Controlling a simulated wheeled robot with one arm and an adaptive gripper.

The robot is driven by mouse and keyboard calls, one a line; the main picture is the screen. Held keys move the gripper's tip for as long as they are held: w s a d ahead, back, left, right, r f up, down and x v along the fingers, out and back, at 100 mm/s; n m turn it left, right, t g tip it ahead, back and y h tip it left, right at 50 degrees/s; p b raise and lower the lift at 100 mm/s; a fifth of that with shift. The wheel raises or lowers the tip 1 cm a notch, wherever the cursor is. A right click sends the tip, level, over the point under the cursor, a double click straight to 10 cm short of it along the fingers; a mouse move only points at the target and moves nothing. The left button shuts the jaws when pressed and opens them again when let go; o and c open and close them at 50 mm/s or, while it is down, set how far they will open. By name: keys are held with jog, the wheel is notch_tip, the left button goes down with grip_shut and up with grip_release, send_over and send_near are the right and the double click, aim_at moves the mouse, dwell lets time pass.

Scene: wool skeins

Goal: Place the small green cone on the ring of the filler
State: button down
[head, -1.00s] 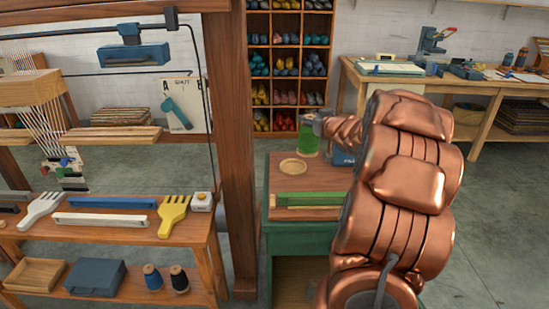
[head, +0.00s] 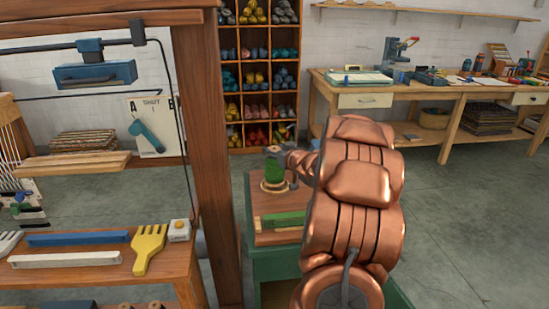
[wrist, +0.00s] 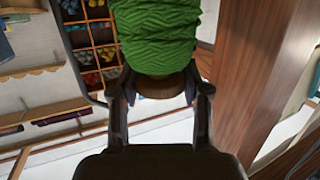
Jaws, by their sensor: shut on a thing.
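The small green cone (head: 274,168) is upright in the head view, over the pale round wooden ring (head: 267,188) on the top of the green cabinet. Its lower end overlaps the ring in the picture, and I cannot tell whether they touch. My gripper (head: 277,152) reaches in from the right at the cone's upper part and is partly hidden by my arm. In the wrist view the cone's green yarn (wrist: 158,35) and brown end (wrist: 158,85) are between the fingers of my gripper (wrist: 160,93), which is shut on it.
A green bar (head: 284,219) lies in front of the ring on the cabinet top. A wooden post (head: 205,150) stands close on the left, by a shelf with a yellow comb (head: 149,247). A wool rack (head: 257,80) and workbench (head: 420,82) are behind. Floor right is clear.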

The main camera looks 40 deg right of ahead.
jog(key=shift+f, duration=1.05)
jog(key=c, duration=0.6)
grip_release()
jog(key=shift+o, duration=0.2)
jog(key=v, duration=1.2)
